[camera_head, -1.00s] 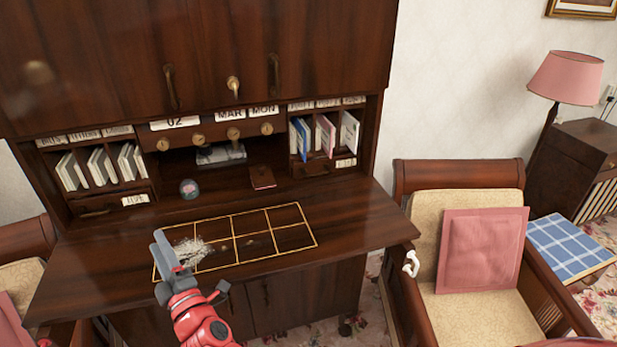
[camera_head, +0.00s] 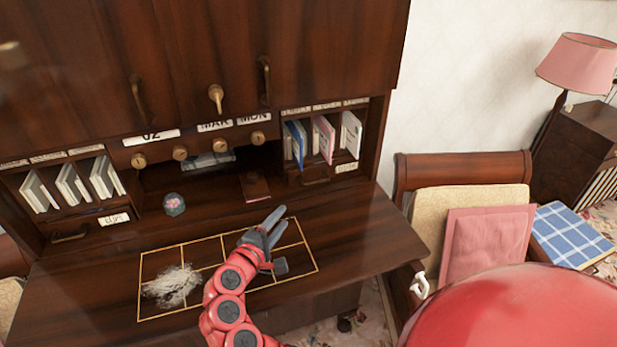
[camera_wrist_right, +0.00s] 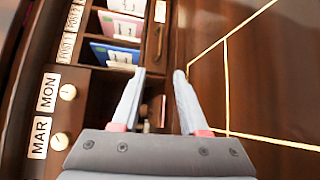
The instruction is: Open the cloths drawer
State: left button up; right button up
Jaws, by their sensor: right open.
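I cannot read a "cloths" label on any drawer. A small dark wooden drawer (camera_head: 315,178) sits under the right cubbies of the desk, with a handle and a small white label (camera_head: 346,168). It looks shut. In the right wrist view this drawer (camera_wrist_right: 154,58) shows ahead, with its brass handle (camera_wrist_right: 159,42). A similar shut drawer (camera_head: 75,231) with a label is at the left. My right gripper (camera_head: 274,225) is open and empty above the desktop, in front of and left of the right drawer, not touching it. My left gripper is out of view.
The desktop (camera_head: 365,235) has a gold grid with white powder (camera_head: 172,286). A glass ball (camera_head: 174,204) and a small brown book (camera_head: 255,187) lie behind. Upper doors with brass handles overhang the cubbies. A chair with a pink cushion (camera_head: 485,240) stands at right.

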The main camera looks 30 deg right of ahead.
aim_at(316, 183)
jog(key=shift+s+d+g, duration=0.2)
jog(key=shift+d+g, duration=0.1)
jog(key=shift+d, duration=0.15)
jog(key=p+x, duration=0.1)
jog(key=x, duration=0.4)
jog(key=p+x, duration=0.2)
jog(key=x, duration=0.3)
jog(key=p+x, duration=0.2)
jog(key=x, duration=0.3)
jog(key=shift+w+d+r, duration=0.2)
jog(key=shift+d, duration=0.2)
jog(key=shift+w+d+f+p, duration=0.2)
jog(key=shift+w+d+p, duration=0.15)
jog(key=shift+d, duration=0.2)
grip_shut()
